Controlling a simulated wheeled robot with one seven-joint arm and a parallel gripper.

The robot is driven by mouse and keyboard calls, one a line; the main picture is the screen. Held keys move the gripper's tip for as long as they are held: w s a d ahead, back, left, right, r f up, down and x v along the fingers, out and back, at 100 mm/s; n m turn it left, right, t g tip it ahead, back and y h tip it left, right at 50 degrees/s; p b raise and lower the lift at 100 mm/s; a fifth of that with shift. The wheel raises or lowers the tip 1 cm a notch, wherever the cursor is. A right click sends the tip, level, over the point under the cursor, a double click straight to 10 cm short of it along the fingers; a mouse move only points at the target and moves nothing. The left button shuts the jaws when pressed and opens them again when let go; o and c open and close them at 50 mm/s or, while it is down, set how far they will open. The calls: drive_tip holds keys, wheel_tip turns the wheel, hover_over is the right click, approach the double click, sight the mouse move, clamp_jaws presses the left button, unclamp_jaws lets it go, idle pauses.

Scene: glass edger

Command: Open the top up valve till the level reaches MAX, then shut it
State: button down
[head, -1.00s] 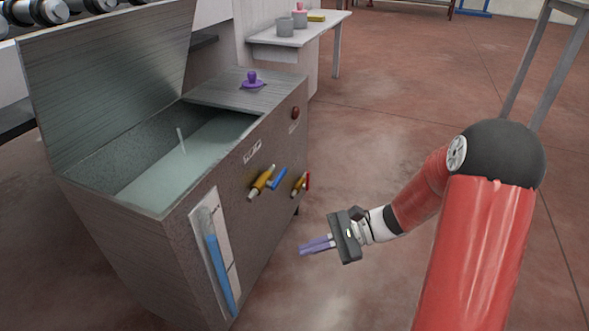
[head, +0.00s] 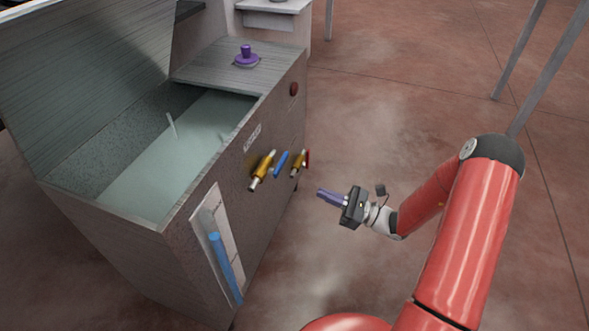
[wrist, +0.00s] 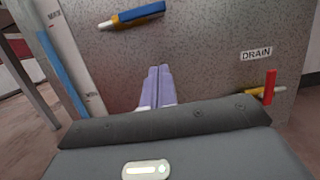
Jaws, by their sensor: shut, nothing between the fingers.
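The top up valve (head: 262,170) is a yellow body with a silver tip and a blue lever (head: 281,163) on the tank's front. In the wrist view the blue lever (wrist: 141,11) lies nearly along the yellow body. The level gauge (head: 217,243) is left of it; its blue column stops partway up in the head view, with pale tube above. The MAX label (wrist: 55,15) shows in the wrist view, but the level against it is unclear. My gripper (head: 320,193) is shut and empty, right of and below the valve, apart from it; its fingers (wrist: 157,88) point at the tank.
The drain valve (head: 299,162), with a red lever, is right of the top up valve. The tank (head: 200,275) has a raised lid and holds water. A purple-knobbed item (head: 246,60) and a dark red button (head: 294,89) are nearby.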

sight(281, 164)
drive_tip(key=w+a+r, duration=0.3)
drive_tip(key=a+r, duration=0.3)
drive_tip(key=a, duration=0.3)
drive_tip(key=shift+w+r, duration=0.15)
drive_tip(key=shift+r, duration=0.05)
